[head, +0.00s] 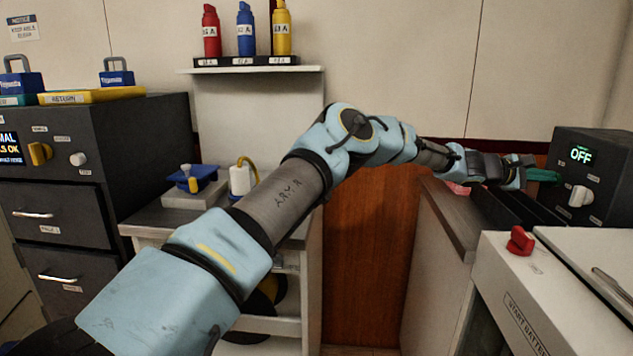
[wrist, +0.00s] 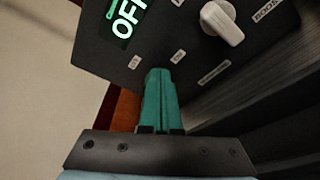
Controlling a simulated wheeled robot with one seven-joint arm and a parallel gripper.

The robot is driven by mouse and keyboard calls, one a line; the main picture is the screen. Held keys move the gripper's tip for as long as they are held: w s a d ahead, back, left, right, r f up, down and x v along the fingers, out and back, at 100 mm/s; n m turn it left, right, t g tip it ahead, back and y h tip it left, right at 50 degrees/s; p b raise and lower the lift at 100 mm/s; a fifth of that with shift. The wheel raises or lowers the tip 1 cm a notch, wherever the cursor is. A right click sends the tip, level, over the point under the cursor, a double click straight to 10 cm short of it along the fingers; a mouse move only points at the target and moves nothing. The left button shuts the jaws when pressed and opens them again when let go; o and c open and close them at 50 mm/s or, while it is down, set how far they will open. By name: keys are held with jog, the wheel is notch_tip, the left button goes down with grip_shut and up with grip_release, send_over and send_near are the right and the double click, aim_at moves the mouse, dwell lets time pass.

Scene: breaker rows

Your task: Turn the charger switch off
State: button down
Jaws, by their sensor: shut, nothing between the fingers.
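The charger is a dark box (head: 600,165) at the right in the head view, and its display (head: 581,155) reads OFF in green. Its white rotary switch (head: 581,196) sits on the front panel below the display. In the wrist view the white switch (wrist: 221,22) is at the top right and the display (wrist: 127,18) at the top left. My gripper (head: 548,176) is shut, its green fingertips empty. In the wrist view the fingertips (wrist: 160,85) are in front of the panel's lower edge, below and left of the switch. They do not touch the switch.
A red knob (head: 520,241) stands on the white start-battery cabinet (head: 520,300) below the charger. Dark ribbed blocks (head: 505,205) lie under my gripper. A dark cabinet (head: 150,150) with a yellow knob is at the left. Spray bottles stand on a shelf (head: 250,69) at the back.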

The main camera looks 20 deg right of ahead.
jog(key=shift+s+r+b, duration=0.1)
jog(key=shift+b, duration=0.45)
jog(key=shift+s+a+r, duration=0.1)
jog(key=shift+s+r, duration=0.05)
jog(key=shift+w+a+b, duration=0.35)
jog(key=shift+a+b, duration=0.6)
jog(key=shift+w+a+b, duration=0.35)
jog(key=shift+a+b, duration=0.55)
jog(key=shift+b, duration=0.1)
jog(key=shift+w+a+b, duration=0.35)
jog(key=shift+a+b, duration=0.6)
